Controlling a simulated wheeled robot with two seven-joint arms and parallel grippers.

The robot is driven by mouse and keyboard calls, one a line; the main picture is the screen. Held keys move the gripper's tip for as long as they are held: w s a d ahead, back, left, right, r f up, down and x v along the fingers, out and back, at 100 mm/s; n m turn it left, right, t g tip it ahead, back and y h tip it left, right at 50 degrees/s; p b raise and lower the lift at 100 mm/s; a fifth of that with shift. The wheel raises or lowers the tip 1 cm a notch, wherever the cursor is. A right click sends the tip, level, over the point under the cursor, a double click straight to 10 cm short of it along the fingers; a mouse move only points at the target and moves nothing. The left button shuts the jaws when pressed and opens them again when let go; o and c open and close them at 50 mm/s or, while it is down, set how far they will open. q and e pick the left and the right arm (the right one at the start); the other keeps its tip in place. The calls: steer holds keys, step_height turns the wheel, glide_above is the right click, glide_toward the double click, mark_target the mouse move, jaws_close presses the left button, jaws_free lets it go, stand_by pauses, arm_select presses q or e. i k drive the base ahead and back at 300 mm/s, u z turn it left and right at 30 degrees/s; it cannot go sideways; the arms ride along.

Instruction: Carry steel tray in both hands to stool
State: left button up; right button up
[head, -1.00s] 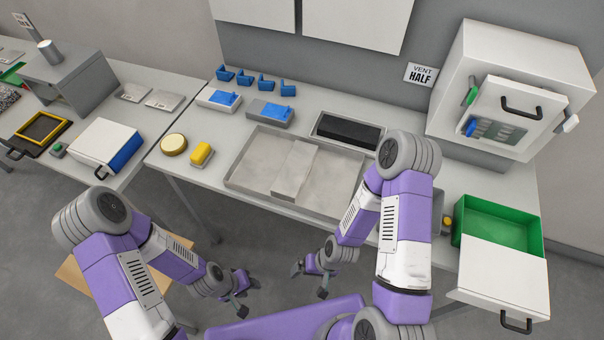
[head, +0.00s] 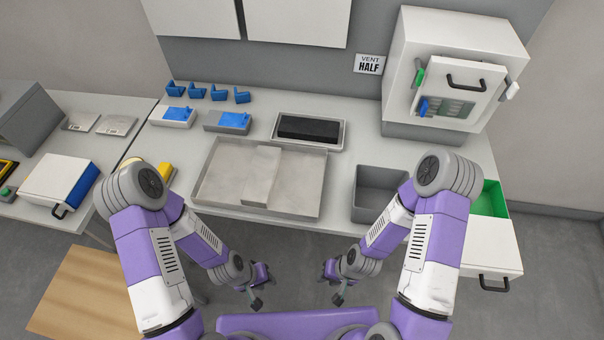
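The steel tray (head: 217,177) is a wide, shallow grey tray lying flat on the white bench, with a raised block-like piece (head: 259,178) across its middle. A low wooden surface (head: 85,295), perhaps the stool, shows at the lower left, partly hidden by my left arm. My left gripper (head: 260,291) hangs in front of the bench, below the tray in the picture, apart from it. My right gripper (head: 331,285) is beside it to the right, also apart from the tray. Both grippers look empty, with fingers spread.
A grey open bin (head: 378,194) stands right of the tray. Behind the tray is a shallow tray with a black block (head: 308,129). A white cabinet (head: 454,70) stands at the back right. A green drawer box (head: 488,198) is at the right. Floor between bench and me is clear.

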mark_target(99, 297)
steer(key=z, duration=1.75)
steer(key=k, duration=1.15)
steer(key=u, duration=1.25)
steer(key=i, duration=0.15)
steer(key=u, duration=0.1)
